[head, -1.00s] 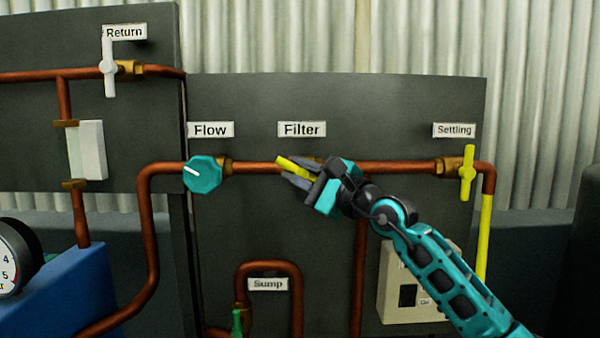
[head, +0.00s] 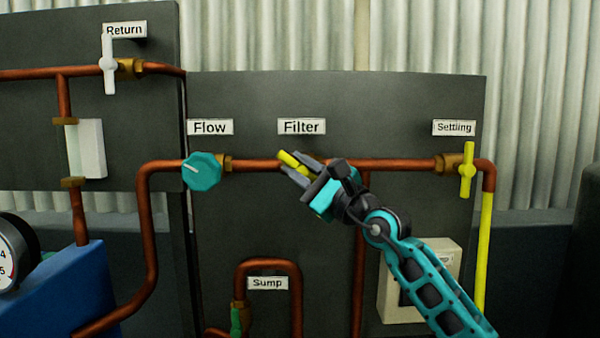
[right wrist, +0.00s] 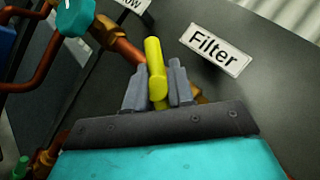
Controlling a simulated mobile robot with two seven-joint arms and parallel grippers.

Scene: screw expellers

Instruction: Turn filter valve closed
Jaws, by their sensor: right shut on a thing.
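The yellow filter valve handle (head: 290,159) sits on the copper pipe below the white "Filter" label (head: 301,127). In the head view it slants, upper end to the left, and its lower part is hidden by my gripper. My right gripper (head: 297,169) is shut on the handle, reaching in from the lower right. In the right wrist view the yellow handle (right wrist: 156,72) stands up between the two grey fingers (right wrist: 158,90), with the label (right wrist: 215,51) to its right. The valve body is mostly hidden. My left gripper is not in view.
A teal flow knob (head: 202,171) is on the same pipe to the left. The yellow settling valve (head: 467,170) is to the right. A white return valve (head: 109,64) is at upper left, a green sump handle (head: 236,321) below. A light box (head: 391,300) is behind my arm.

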